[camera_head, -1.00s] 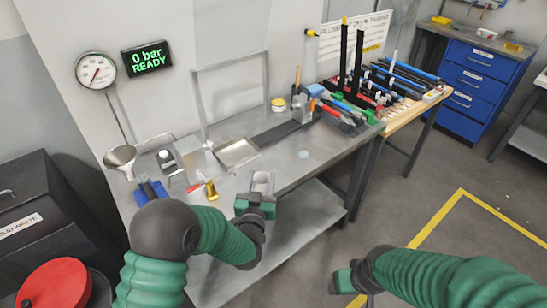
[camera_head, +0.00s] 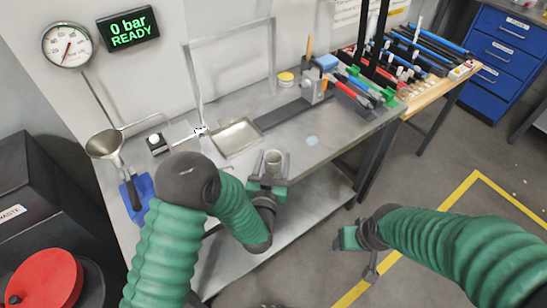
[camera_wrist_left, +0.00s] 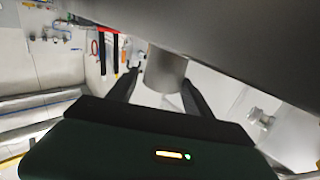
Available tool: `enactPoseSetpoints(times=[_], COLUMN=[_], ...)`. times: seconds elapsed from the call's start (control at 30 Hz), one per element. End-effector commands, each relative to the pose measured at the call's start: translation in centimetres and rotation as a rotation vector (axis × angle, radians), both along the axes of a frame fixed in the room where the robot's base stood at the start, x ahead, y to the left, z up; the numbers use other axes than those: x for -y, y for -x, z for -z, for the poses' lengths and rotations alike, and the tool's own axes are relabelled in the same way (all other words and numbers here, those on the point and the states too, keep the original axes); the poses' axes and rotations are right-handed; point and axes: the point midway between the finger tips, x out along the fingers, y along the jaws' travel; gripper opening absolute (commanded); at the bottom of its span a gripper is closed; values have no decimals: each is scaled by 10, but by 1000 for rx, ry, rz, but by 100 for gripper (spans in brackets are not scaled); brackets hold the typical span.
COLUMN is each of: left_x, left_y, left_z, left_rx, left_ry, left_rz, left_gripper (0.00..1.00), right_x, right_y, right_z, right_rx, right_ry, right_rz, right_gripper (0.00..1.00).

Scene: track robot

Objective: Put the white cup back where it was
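My left gripper (camera_head: 271,166) has one finger on each side of the cup. In the left wrist view the cup (camera_wrist_left: 166,72) appears upside down between the two dark fingers, with a thin gap seeming to show on one side. Whether the fingers press on it is unclear. I cannot tell whether its base touches the bench.
A metal tray (camera_head: 236,139) lies behind my left arm. A funnel (camera_head: 104,144), a blue holder (camera_head: 139,190) and a gauge (camera_head: 67,46) are at the left. Tools crowd the bench's right end.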

Motion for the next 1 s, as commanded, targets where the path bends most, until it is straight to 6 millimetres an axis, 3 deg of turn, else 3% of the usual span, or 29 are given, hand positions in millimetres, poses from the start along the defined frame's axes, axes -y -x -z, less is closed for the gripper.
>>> enactPoseSetpoints(times=[0.3,0.43,0.8,1.0], left_x=[0,-1,-14,-18], left_y=[-1,8,94,116], left_z=[0,0,2,0], left_rx=[1,0,-2,1], left_ry=[1,1,-1,0], left_rz=[0,2,3,2], left_gripper=[68,68,68,68], right_x=[0,0,0,0], right_y=[0,0,0,0], right_z=[0,1,9,11], right_rx=[0,0,0,0], right_ry=[0,0,0,0], right_rz=[0,0,0,0], right_gripper=[65,65,65,65])
